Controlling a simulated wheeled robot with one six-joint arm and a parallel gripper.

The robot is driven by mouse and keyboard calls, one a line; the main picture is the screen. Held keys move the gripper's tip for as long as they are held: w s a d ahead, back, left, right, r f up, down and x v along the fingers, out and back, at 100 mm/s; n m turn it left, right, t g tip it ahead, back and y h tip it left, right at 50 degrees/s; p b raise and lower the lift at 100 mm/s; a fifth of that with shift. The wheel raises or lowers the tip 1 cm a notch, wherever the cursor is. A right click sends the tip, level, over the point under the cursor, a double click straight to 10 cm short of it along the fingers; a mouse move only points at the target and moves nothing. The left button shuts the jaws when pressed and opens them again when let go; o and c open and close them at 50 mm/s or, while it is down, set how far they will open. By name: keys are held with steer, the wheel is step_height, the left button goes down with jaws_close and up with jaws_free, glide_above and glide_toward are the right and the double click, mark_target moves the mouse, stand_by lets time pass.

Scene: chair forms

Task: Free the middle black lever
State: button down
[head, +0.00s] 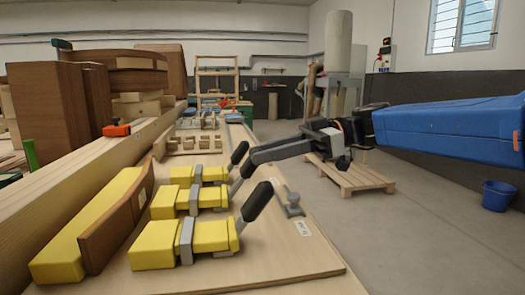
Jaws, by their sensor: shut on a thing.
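Three yellow toggle clamps stand in a row on a wooden board (285,262), each with a black-handled lever. The middle black lever (236,187) rises from the middle clamp (208,198), and its upper part is partly hidden at my gripper's fingertips. My gripper (247,163) reaches in from the right and is shut on the middle black lever. The near black lever (257,201) tilts up to the right, close below the fingers. The far black lever (239,153) stands tilted just left of the fingertips. The near clamp (185,242) and far clamp (200,174) flank the middle one.
A curved brown wooden part (118,228) lies between the clamps and a long yellow block (90,225). A grey metal fitting (289,203) sits right of the levers. Wooden blocks are stacked at left. A pallet (348,176) and blue bucket (497,195) stand on open floor at right.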

steer(key=shift+f, duration=0.3)
steer(key=c, duration=1.4)
jaws_free()
steer(key=shift+d, duration=0.1)
steer(key=shift+r, duration=0.1)
steer(key=v, duration=1.7)
steer(key=shift+d, duration=0.15)
steer(key=shift+w+r, duration=0.1)
